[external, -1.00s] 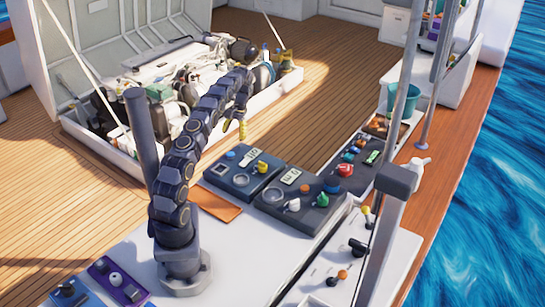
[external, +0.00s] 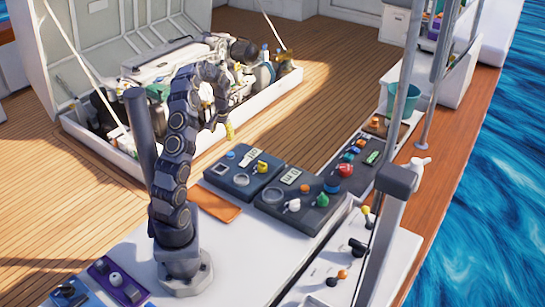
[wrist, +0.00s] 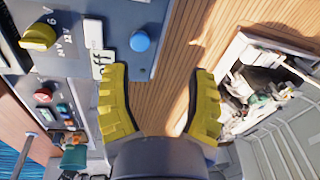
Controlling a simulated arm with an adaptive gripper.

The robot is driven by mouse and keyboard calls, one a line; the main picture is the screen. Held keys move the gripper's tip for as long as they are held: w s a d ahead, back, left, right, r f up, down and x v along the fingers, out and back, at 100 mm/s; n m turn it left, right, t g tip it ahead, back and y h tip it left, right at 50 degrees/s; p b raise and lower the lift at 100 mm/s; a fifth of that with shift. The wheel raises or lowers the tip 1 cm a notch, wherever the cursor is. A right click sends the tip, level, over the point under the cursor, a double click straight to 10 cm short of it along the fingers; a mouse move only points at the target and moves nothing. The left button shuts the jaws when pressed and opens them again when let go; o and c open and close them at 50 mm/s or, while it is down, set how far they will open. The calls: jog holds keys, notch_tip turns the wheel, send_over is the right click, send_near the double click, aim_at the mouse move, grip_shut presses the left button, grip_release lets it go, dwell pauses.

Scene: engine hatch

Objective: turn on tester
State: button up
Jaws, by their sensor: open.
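My gripper (external: 229,130) hangs with its yellow fingers pointing down, above the deck behind the left panel. In the wrist view my gripper (wrist: 160,80) is open, with only wooden deck between its fingers. The yellow knob (wrist: 38,37) is at the upper left, beside printed letters. Nothing is held.
The open engine hatch (external: 150,110), full of machinery, lies behind my arm. A metal post (external: 395,190) stands at the right. The deck between is clear.

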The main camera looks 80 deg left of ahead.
aim_at(246, 160)
jog(key=w+d+r+m+t, duration=0.1)
jog(key=w+d+t, duration=0.2)
jog(key=w+d, duration=0.3)
jog(key=shift+y, duration=0.4)
jog(key=x, duration=1.2)
jog(key=shift+s+a+f, duration=0.15)
jog(key=shift+a, duration=0.05)
jog(key=shift+s+t+y, duration=0.1)
jog(key=shift+t+y, duration=0.2)
jog(key=shift+t, duration=0.1)
jog(key=shift+d+r, duration=0.2)
jog(key=shift+r, duration=0.2)
jog(key=v, duration=0.6)
jog(key=shift+s+r, duration=0.1)
jog(key=shift+r, duration=0.3)
jog(key=w+d+r+m, duration=0.1)
jog(key=w+d+r, duration=0.1)
jog(key=d+r, duration=0.2)
jog(key=w+d+r+m+g+h, duration=0.1)
jog(key=d+r, duration=0.3)
jog(key=d, duration=0.7)
jog(key=w+d+r+m+h, duration=0.1)
jog(key=w+d+r+m, duration=0.2)
jog(key=d, duration=0.4)
jog(key=shift+d+r+g, duration=0.3)
jog(key=shift+r, duration=0.1)
